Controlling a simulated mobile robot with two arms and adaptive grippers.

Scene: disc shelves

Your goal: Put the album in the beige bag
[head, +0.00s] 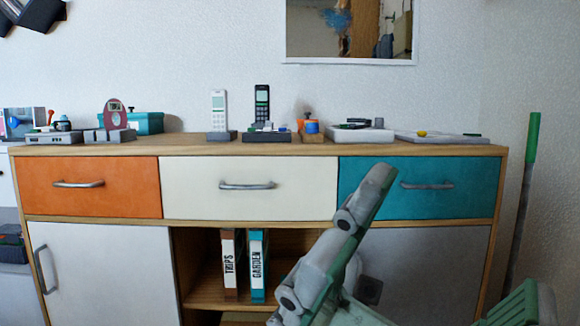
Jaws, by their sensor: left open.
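Two upright album-like spines stand side by side in the open middle compartment of the sideboard: a white and orange one marked TRIPS (231,264) and a white and teal one marked GARDEN (258,266). I cannot tell which is the task's album. My left gripper (366,212) is open, close to the camera, in front of the compartment's right side and the teal drawer. No album is seen between its fingers. The beige bag is not in view. My right gripper is not clearly seen.
The wooden sideboard (300,149) has orange (120,200), cream (205,200) and teal drawers (470,200). Phones, a teal box (147,122) and small items line its top. A green-topped pole (532,140) stands at right. A green ribbed piece shows at lower right.

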